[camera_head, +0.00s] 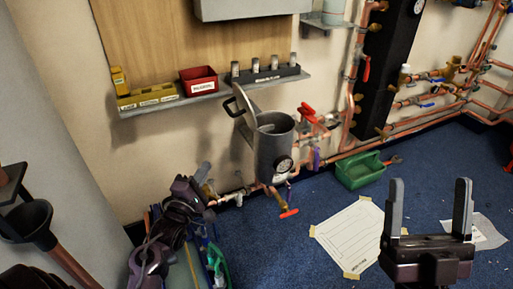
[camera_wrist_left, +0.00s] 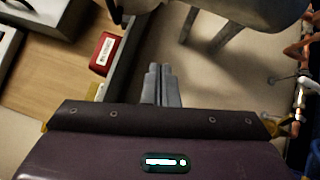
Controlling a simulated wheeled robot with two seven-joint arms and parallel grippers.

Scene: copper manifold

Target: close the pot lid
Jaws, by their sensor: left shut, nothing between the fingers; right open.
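The grey pot (camera_head: 275,150) hangs by the wall in the head view, with a round gauge on its front. Its lid (camera_head: 244,108) stands raised at the pot's left side, with a black handle (camera_head: 231,107) on it, so the pot's mouth is open. My left gripper (camera_head: 204,172) is below and left of the pot, apart from it. Its fingers (camera_wrist_left: 162,85) are shut and empty in the left wrist view. A grey rounded body there, cut by the top edge, cannot be told surely as pot or lid. My right gripper (camera_head: 430,205) is open and empty, low at the right.
A wall shelf behind the pot holds a red bin (camera_head: 198,80), yellow bins (camera_head: 147,97) and a dark rack (camera_head: 265,75). Copper pipes with red valve handles run right of the pot. A green tray (camera_head: 360,171) and a paper sheet (camera_head: 350,236) lie on the blue floor.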

